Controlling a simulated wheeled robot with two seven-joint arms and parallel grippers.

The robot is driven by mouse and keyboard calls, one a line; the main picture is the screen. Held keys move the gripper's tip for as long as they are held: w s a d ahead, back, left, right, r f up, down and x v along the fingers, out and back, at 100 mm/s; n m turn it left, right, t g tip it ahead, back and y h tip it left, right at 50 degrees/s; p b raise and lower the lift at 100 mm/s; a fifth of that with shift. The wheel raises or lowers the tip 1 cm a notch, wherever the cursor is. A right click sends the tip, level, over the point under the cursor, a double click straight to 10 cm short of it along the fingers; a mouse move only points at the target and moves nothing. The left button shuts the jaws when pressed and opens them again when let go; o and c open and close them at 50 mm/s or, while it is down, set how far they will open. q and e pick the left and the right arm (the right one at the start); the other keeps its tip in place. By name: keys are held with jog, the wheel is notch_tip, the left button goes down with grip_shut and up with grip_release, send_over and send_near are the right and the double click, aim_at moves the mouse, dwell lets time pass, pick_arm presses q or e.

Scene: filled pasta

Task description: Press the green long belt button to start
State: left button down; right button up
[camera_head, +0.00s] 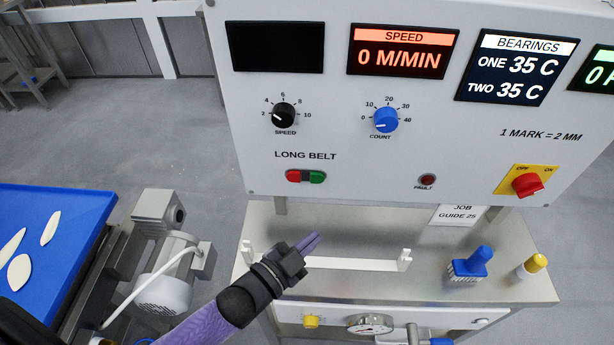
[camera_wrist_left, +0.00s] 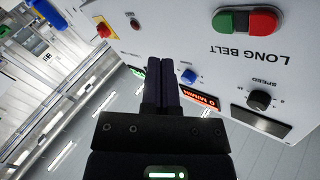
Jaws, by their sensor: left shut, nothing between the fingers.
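The green long belt button (camera_head: 317,177) sits on the panel under the "LONG BELT" label, just right of a red button (camera_head: 293,176). In the left wrist view the green button (camera_wrist_left: 223,22) and the red button (camera_wrist_left: 263,23) show upside down near the top. My left gripper (camera_head: 312,240) is shut and empty. In the head view it appears below the buttons, in front of the steel shelf, apart from them. In the left wrist view its closed fingers (camera_wrist_left: 165,75) point up, below and left of the green button. My right gripper is not in view.
The control panel (camera_head: 400,160) has a black speed knob (camera_head: 283,115), a blue count knob (camera_head: 385,119) and a red switch (camera_head: 527,184). The speed screen (camera_head: 403,50) reads 0 M/MIN. A blue brush (camera_head: 472,263) stands on the shelf. A blue belt (camera_head: 60,215) lies left.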

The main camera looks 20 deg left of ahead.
aim_at(318, 178)
pick_arm(q)
notch_tip(318, 178, up, 3)
jog(key=shift+s+f+m+t+h, duration=0.15)
jog(key=shift+m+t+h, duration=0.35)
jog(key=shift+m+h, duration=0.45)
jog(key=shift+w+a+b, duration=0.4)
jog(key=shift+w+b, duration=0.35)
jog(key=shift+w, duration=0.7)
jog(key=shift+w+a+b, duration=0.35)
jog(key=shift+w+b, duration=0.4)
jog(key=shift+w, duration=0.7)
jog(key=shift+w+a+b, duration=0.4)
jog(key=shift+w+b, duration=0.35)
jog(key=shift+w, duration=0.7)
jog(key=shift+w+a, duration=0.15)
jog(key=shift+w, duration=0.2)
